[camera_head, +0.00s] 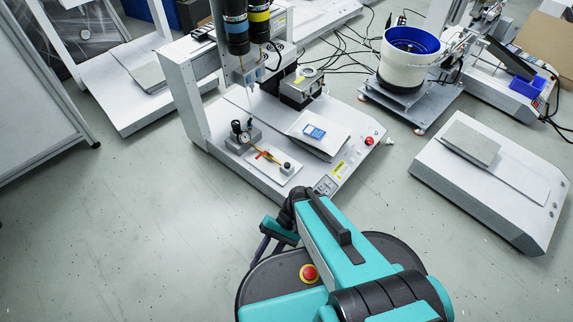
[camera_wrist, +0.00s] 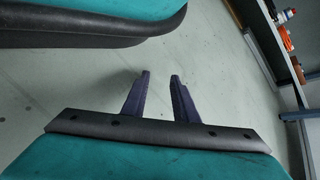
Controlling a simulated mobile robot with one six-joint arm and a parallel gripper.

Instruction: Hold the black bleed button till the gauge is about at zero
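A small round gauge with a pale face (camera_head: 244,137) stands on a grey block at the front left of the gantry machine's white base. Its needle is too small to read. A dark round knob (camera_head: 236,126) sits beside it, and a small grey block with a dark top (camera_head: 286,168) stands to the right, past a red lever (camera_head: 266,156). I cannot tell which dark part is the bleed button. My gripper (camera_wrist: 160,77) is open and empty, with bare floor between its fingers. In the head view it hangs low, apart from the machine and nearer to me.
The gantry machine (camera_head: 189,92) carries a blue-screened device (camera_head: 314,131), a red button (camera_head: 369,141) and a switch panel (camera_head: 326,185). A white bowl feeder (camera_head: 408,62) stands behind right. A low white station (camera_head: 512,190) is at right. Floor at left is clear.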

